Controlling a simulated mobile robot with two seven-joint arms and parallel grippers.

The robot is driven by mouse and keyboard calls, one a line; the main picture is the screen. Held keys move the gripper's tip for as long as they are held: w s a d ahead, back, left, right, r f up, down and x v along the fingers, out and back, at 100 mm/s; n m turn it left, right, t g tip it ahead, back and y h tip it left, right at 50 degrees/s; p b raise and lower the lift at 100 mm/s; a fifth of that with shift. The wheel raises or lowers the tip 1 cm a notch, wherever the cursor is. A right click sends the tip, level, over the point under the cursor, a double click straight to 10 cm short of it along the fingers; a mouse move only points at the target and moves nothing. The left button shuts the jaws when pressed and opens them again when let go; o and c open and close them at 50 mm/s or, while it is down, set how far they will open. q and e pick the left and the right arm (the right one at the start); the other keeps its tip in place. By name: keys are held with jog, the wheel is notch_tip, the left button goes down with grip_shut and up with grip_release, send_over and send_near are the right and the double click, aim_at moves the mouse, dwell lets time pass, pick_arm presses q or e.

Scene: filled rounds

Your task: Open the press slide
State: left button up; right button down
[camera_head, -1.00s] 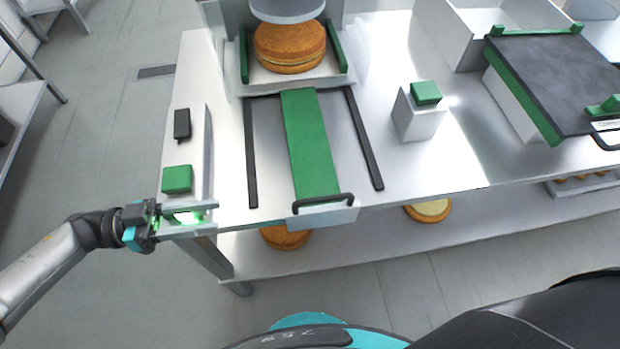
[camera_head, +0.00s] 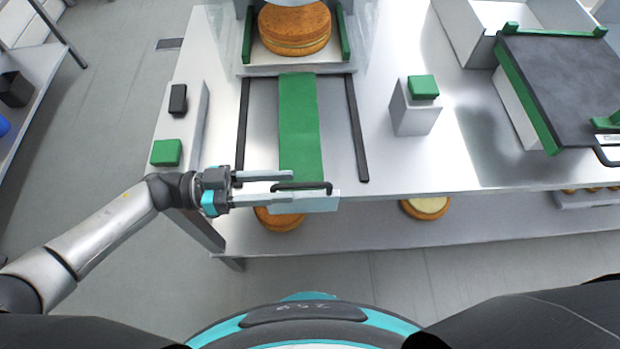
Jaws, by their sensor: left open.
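The press slide has a long green strip (camera_head: 299,125) that runs forward to a pale front plate (camera_head: 320,203) with a black bar handle (camera_head: 315,186). At its far end, a filled round (camera_head: 294,30) sits on the slide's tray between green side walls, close to the top edge of the view. My left gripper (camera_head: 290,186) is open at the table's front edge. Its two fingers point right, and their tips overlap the left part of the handle in the picture. Whether they touch it I cannot tell. My right gripper is out of view.
Black rails (camera_head: 357,128) flank the strip. A green button block (camera_head: 166,152) and a black block (camera_head: 178,98) are at left. A pale block with a green top (camera_head: 423,87) stands right. A dark plate (camera_head: 570,80) lies farther right. Rounds (camera_head: 426,208) lie on the lower shelf.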

aim_at(323, 184)
pick_arm(q)
jog(key=d, duration=0.5)
jog(key=shift+d, duration=0.4)
jog(key=shift+c, duration=0.4)
grip_shut()
dwell(0.6)
